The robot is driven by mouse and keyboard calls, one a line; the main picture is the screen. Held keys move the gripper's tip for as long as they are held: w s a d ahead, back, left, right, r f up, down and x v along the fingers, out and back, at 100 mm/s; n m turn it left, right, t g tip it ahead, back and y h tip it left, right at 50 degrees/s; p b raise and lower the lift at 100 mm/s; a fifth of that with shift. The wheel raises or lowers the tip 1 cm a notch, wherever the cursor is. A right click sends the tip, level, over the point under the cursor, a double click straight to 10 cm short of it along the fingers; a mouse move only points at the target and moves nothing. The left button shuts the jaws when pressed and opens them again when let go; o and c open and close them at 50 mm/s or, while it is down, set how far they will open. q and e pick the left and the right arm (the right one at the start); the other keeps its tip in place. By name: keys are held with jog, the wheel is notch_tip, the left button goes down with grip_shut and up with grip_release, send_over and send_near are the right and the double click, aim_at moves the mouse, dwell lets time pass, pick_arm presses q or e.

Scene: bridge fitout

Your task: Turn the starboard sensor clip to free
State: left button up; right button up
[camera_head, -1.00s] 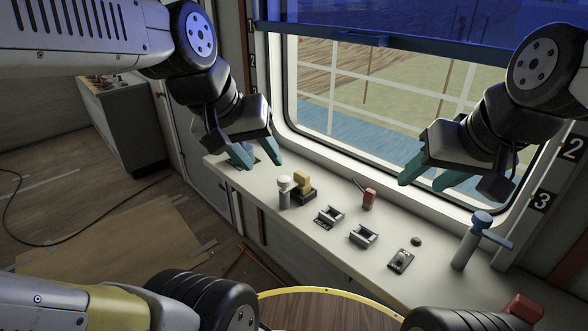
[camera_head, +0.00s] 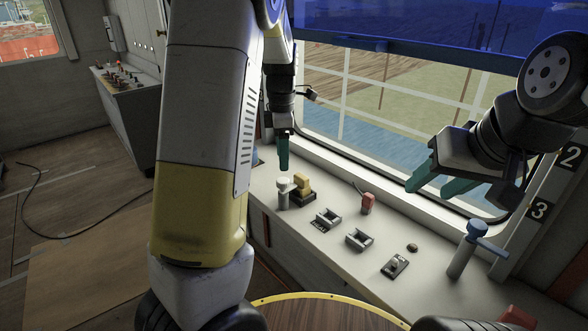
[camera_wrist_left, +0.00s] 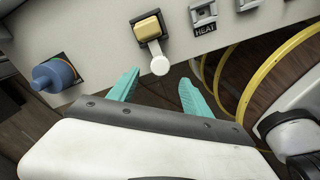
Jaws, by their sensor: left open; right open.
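No label marks the starboard sensor clip, so I cannot tell which fitting it is. A blue knob (camera_wrist_left: 55,73) sits on a plate with coloured marks at the left of the left wrist view. A blue T-shaped handle (camera_head: 478,228) tops a pale post at the right end of the console. My left gripper (camera_head: 284,152) is open and empty, above the white-knobbed lever (camera_head: 283,186) beside the yellow block (camera_head: 302,182). In the left wrist view its fingers (camera_wrist_left: 158,88) are spread just short of the white knob. My right gripper (camera_head: 430,182) is open and empty, above the console near the window.
The window (camera_head: 400,110) stands behind. A yellow-rimmed round surface (camera_head: 315,312) is in front.

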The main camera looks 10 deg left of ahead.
aim_at(283, 180)
pick_arm(q)
notch_tip(283, 180, down, 7)
jog(key=shift+f, duration=0.15)
jog(key=shift+c, duration=0.3)
grip_shut()
